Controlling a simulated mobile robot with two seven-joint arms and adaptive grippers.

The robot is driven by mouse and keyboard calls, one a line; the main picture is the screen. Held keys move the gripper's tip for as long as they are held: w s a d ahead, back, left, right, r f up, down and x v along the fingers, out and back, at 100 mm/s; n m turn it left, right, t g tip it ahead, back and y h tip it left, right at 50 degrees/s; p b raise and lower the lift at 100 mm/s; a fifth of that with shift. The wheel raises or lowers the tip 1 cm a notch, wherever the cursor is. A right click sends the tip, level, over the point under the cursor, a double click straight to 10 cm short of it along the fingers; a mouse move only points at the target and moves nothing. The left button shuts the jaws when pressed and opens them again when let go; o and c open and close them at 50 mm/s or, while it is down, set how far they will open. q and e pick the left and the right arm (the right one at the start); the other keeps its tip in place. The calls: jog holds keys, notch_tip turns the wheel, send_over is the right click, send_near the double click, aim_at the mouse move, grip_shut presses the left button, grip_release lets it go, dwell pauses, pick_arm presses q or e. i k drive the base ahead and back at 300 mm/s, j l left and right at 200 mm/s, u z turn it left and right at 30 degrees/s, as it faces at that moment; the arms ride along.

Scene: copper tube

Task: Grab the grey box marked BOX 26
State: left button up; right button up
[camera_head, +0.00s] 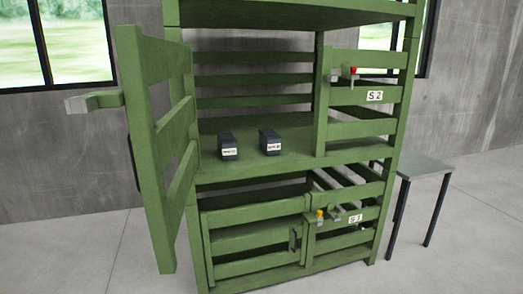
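Two small dark grey boxes with white front labels sit apart on the middle shelf (250,170) of the green cabinet. One is the left box (227,141), the other the right box (269,138). The label print is too small to read, so I cannot tell which one is BOX 26. Neither of my grippers shows in the head view.
The cabinet's left door (150,130) stands open toward me, with a grey handle (95,101) jutting left. The slatted S2 panel (362,115) closes the shelf's right part. Below are a shut slatted door (252,240) and the S1 panel (345,232). A small table (423,167) stands right.

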aim_at(270, 142)
jog(key=i+l, duration=0.3)
jog(key=l, duration=0.15)
jog(key=i+l, duration=0.3)
jog(key=l, duration=0.2)
jog(key=i+l, duration=0.3)
jog(key=l, duration=0.15)
jog(key=i+l, duration=0.3)
jog(key=l, duration=0.2)
